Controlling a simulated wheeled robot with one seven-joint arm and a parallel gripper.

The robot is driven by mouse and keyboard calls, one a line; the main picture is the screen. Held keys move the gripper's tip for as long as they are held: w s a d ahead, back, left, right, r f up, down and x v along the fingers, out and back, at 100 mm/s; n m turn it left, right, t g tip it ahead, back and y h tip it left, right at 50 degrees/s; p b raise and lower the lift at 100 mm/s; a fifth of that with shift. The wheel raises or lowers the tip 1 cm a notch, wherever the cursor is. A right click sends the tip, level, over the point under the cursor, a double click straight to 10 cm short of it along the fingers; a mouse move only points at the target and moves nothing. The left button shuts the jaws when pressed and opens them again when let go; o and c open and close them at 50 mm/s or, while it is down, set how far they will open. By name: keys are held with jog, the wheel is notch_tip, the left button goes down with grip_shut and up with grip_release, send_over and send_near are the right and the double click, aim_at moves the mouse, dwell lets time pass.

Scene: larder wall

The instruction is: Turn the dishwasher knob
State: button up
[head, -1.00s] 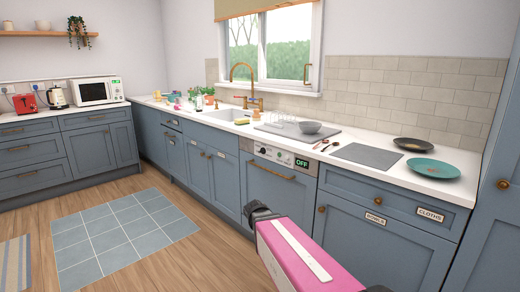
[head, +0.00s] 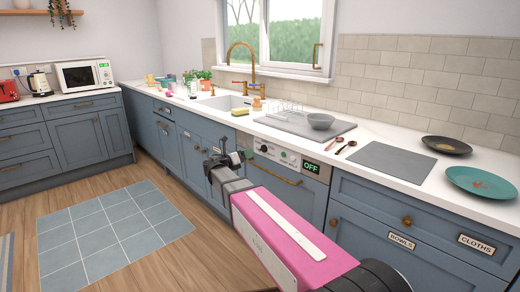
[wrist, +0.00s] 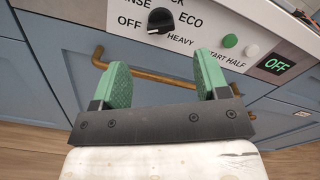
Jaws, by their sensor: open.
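The dishwasher knob (wrist: 160,20) is a dark round dial on the white panel at the top of the wrist view. A small light mark at its lower left seems to face the word OFF; RINSE, ECO and HEAVY are printed around it. In the head view the knob (head: 264,149) is at the left part of the dishwasher panel (head: 290,158). The display (wrist: 274,65) reads OFF in green. My gripper (wrist: 164,78) is open and empty, its two green pads apart below the knob and not touching it. In the head view my gripper (head: 240,158) is just left of the panel.
A brass dishwasher handle (wrist: 150,76) runs behind my fingers. A green button (wrist: 230,41) and a white button (wrist: 252,50) lie right of the knob. The worktop above holds a grey bowl (head: 320,121) and spoons (head: 345,147). The floor at left has a tiled mat (head: 115,225).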

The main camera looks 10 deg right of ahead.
aim_at(263, 149)
jog(key=x, duration=0.9)
jog(key=shift+w+d, duration=0.2)
jog(key=shift+d, duration=0.1)
jog(key=c, duration=0.9)
